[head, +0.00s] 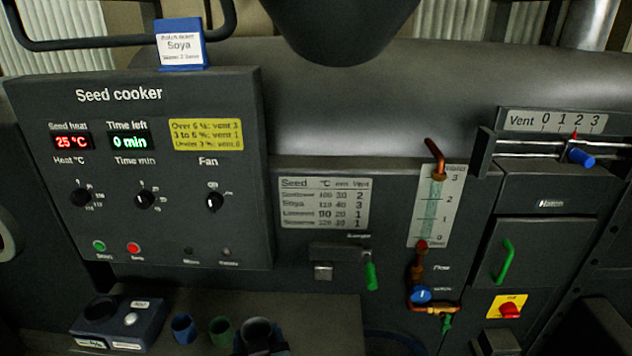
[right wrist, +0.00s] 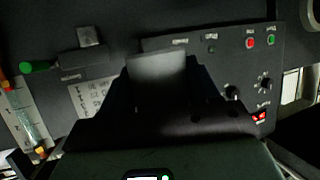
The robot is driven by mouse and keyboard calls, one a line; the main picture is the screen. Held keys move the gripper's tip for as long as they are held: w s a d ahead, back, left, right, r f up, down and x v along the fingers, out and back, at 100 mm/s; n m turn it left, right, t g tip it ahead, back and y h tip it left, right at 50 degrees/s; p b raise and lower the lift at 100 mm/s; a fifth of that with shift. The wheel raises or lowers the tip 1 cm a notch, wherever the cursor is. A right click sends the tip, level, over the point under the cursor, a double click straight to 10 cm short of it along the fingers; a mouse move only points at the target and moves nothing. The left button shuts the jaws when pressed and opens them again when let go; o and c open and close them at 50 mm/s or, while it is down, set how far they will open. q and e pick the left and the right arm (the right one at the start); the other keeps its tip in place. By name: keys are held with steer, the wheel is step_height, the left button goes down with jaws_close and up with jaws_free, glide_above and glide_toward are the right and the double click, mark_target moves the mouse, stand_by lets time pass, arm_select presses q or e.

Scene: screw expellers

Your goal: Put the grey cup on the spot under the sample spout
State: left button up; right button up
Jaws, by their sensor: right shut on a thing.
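The grey cup (head: 257,330) is at the bottom of the head view, right of the green cup (head: 221,332) and the blue cup (head: 183,328). My right gripper (head: 264,351) is shut on it; in the right wrist view the cup (right wrist: 157,80) sits between the two dark fingers. I cannot tell whether the cup touches the shelf. The sample spout (head: 323,271) is on the machine front, up and right of the cup, with a green handle (head: 371,276). The spout also shows in the right wrist view (right wrist: 88,37). No marked spot is distinguishable under it. My left gripper is not in view.
The shelf (head: 325,312) is clear right of the grey cup. A dark blue device (head: 120,322) stands at its left end. The seed cooker panel (head: 140,170) rises behind. Copper pipes with a blue gauge (head: 421,295) are right of the spout.

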steer(key=shift+s+d, duration=0.1)
steer(key=shift+s, duration=0.15)
steer(key=w+d+f+m+h+p, duration=0.15)
steer(key=w+d+f, duration=0.3)
steer(key=d, duration=0.55)
steer(key=w+d+f+m+h+p, duration=0.15)
steer(key=w+d+f, duration=0.3)
steer(key=d, duration=0.45)
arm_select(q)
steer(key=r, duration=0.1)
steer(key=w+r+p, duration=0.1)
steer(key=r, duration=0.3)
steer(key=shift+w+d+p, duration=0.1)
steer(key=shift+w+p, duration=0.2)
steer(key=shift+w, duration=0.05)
arm_select(e)
steer(key=s+d+f, duration=0.5)
steer(key=d+f, duration=0.3)
steer(key=f, duration=0.2)
steer(key=shift+s+d+f+t+h, duration=0.15)
steer(key=shift+d+f+t+h, duration=0.15)
steer(key=shift+d+f+h, duration=0.1)
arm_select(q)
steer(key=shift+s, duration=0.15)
